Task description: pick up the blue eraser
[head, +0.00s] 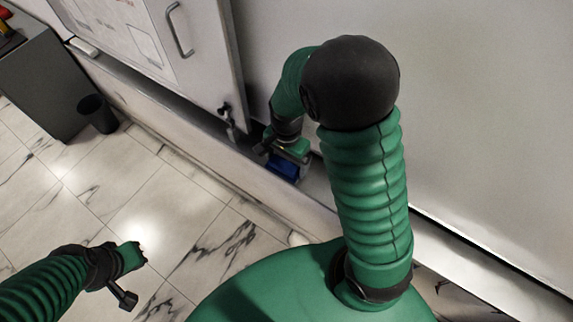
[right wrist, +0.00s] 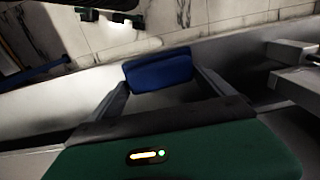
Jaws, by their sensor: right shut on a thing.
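The blue eraser (head: 284,168) is a dark blue block at the end of my right arm in the head view, by the ledge below the white panel. In the right wrist view the eraser (right wrist: 158,70) lies between the two grey fingers of my right gripper (right wrist: 161,80), which is shut on it. My right gripper (head: 285,155) is partly hidden behind its own wrist in the head view. My left gripper (head: 132,257) is over the tiled floor at lower left, far from the eraser. Its fingers do not show clearly.
A white ledge (head: 190,148) runs along the foot of the wall. A cabinet door with a handle (head: 180,30) stands above it. A dark bin (head: 97,113) is beside a grey cabinet (head: 38,82) at left. The marble-tiled floor (head: 130,185) is mostly clear.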

